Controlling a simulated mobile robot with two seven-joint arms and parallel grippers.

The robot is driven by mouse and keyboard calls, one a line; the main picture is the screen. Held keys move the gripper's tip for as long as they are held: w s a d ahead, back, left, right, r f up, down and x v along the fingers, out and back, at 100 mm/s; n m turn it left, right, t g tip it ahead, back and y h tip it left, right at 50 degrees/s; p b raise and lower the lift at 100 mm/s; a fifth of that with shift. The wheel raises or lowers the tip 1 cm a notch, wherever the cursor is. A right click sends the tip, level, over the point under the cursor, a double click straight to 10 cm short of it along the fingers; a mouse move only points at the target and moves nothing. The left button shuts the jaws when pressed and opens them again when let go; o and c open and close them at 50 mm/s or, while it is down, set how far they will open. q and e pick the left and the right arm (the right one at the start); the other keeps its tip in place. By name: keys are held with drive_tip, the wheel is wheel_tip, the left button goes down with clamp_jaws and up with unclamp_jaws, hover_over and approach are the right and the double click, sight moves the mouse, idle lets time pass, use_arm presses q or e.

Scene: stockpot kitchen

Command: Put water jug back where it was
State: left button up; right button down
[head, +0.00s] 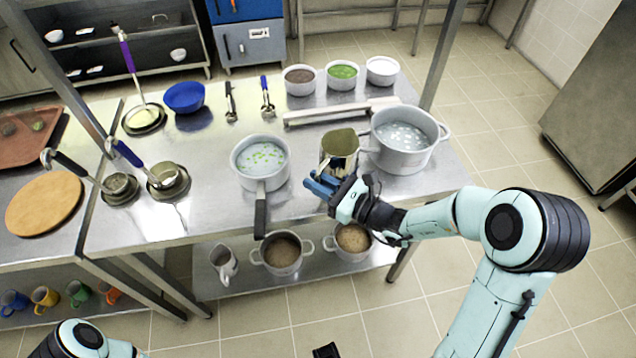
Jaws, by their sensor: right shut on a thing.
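The metal water jug (341,146) stands upright between the saucepan and the large pot in the head view, over the steel table (300,215). Its inside looks olive-toned. My right gripper (322,184) has blue fingertips and is shut on the near side of the jug, at its handle. The fingers partly hide the handle. I cannot tell whether the jug's base touches the table. Part of my left arm shows at the bottom left; its gripper is out of view.
A saucepan (260,160) with a dark handle is close left of the jug. A large two-handled pot (404,138) is close right. A steel bar (330,112) lies behind. Another jug (223,262) and two pots are on the lower shelf. The table's front middle is clear.

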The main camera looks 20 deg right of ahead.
drive_tip(key=shift+f, duration=0.1)
drive_tip(key=c, duration=1.5)
unclamp_jaws()
drive_tip(key=shift+f, duration=0.15)
drive_tip(key=o, duration=0.4)
drive_tip(key=shift+o, duration=0.2)
